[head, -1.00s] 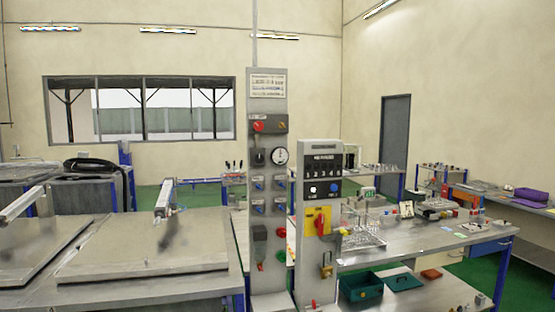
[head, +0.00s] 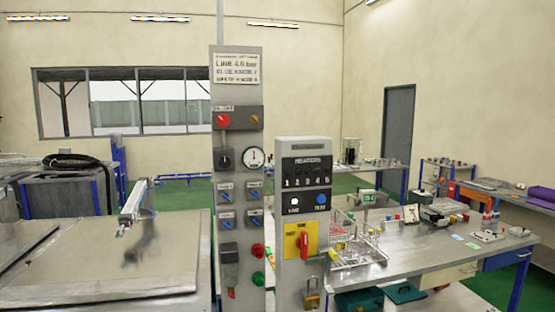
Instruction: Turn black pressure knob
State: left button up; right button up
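The black pressure knob (head: 224,158) sits on the tall grey control panel (head: 237,90) in the middle of the head view, left of a round white gauge (head: 254,158). It is small here and I cannot read its exact setting. A red knob (head: 223,121) sits above it. Blue-handled valves (head: 225,197) are below it. Neither of my grippers shows in the head view.
A shorter grey panel (head: 304,210) with a yellow plate and red switch stands right of the tall one. Metal lids (head: 100,260) lie at left, one with a cylinder (head: 135,203). A workbench (head: 430,250) with fixtures stands at right.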

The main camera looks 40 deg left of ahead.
aim_at(224, 161)
jog(key=u, duration=0.2)
jog(key=i, duration=0.9)
jog(key=u, duration=0.6)
